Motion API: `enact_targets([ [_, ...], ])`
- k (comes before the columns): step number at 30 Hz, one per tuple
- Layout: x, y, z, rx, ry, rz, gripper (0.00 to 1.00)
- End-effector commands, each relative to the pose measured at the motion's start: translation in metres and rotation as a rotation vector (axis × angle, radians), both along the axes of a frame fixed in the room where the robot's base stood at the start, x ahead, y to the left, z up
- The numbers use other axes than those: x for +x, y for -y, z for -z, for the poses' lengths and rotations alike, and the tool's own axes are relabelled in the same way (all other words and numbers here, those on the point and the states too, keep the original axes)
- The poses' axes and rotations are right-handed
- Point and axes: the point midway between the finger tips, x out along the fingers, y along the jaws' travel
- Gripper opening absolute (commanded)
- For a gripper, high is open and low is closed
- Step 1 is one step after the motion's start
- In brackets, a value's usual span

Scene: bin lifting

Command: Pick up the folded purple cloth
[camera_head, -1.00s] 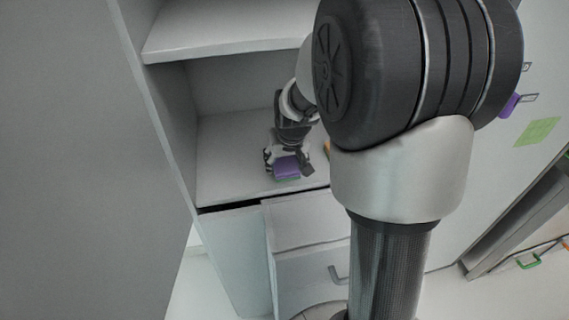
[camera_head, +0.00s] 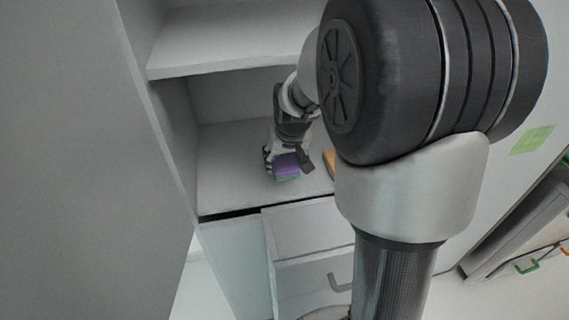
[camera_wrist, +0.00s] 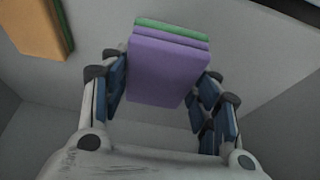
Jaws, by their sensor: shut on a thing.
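The folded purple cloth (camera_head: 286,166) is on the lower shelf of the cabinet in the head view, with a green layer along one side. It also shows in the wrist view (camera_wrist: 165,70), upper middle, between the two fingers. My gripper (camera_head: 287,161) reaches into the shelf space from above. In the wrist view my gripper (camera_wrist: 165,95) has a finger on each side of the cloth and is shut on it. Whether the cloth touches the shelf I cannot tell.
An orange-yellow block (camera_wrist: 38,28) with a green edge lies beside the cloth; in the head view the orange block (camera_head: 329,163) is partly hidden by my arm. An upper shelf (camera_head: 235,40) overhangs. The shelf left of the cloth (camera_head: 225,165) is clear. A drawer (camera_head: 300,240) sits below.

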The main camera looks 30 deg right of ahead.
Motion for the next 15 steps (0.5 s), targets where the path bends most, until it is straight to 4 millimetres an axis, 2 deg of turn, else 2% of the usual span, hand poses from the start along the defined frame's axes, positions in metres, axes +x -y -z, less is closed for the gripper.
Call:
enact_targets([
  [8, -0.066, -0.019, 0.0, 0.0, -0.001, 0.0, 0.34],
  [15, -0.137, -0.039, -0.001, 0.0, 0.001, 0.001, 0.34],
])
